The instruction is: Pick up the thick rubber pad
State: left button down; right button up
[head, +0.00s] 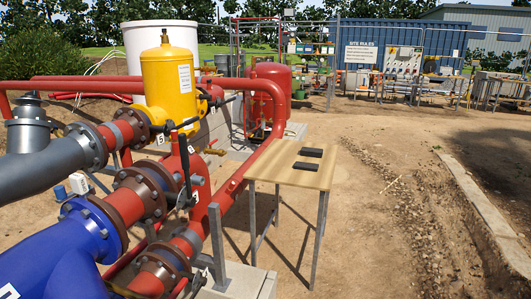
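Two small dark rectangular pads lie flat and apart on a small wooden-topped table (275,168). The far pad (311,152) is near the back edge of the tabletop. The near pad (305,166) lies a little in front of it. At this distance I cannot tell for sure which of the two is thicker. Neither of my grippers shows in the head view, and nothing covers the pads.
Red pipework with flanges (155,190), a blue fitting (65,255) and a yellow vessel (168,85) crowd the left, close to the table. Open dirt ground (375,220) lies right of the table, up to a concrete kerb (480,205).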

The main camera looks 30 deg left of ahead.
aim_at(304, 151)
jog(key=u, duration=0.7)
jog(key=i+l+z, duration=0.2)
jog(key=i+l, duration=0.3)
jog(key=i+l+z, duration=0.15)
jog(key=i+l, duration=0.3)
jog(key=i, duration=0.15)
jog(key=i+l+z, duration=0.2)
jog(key=i+l, duration=0.15)
jog(key=i, duration=0.25)
jog(key=i+u, duration=0.2)
jog(key=i, duration=0.3)
jog(key=i+l+u, duration=0.25)
jog(key=i, duration=0.25)
jog(key=i+l+u, duration=0.2)
jog(key=i, duration=0.3)
jog(key=j, duration=0.1)
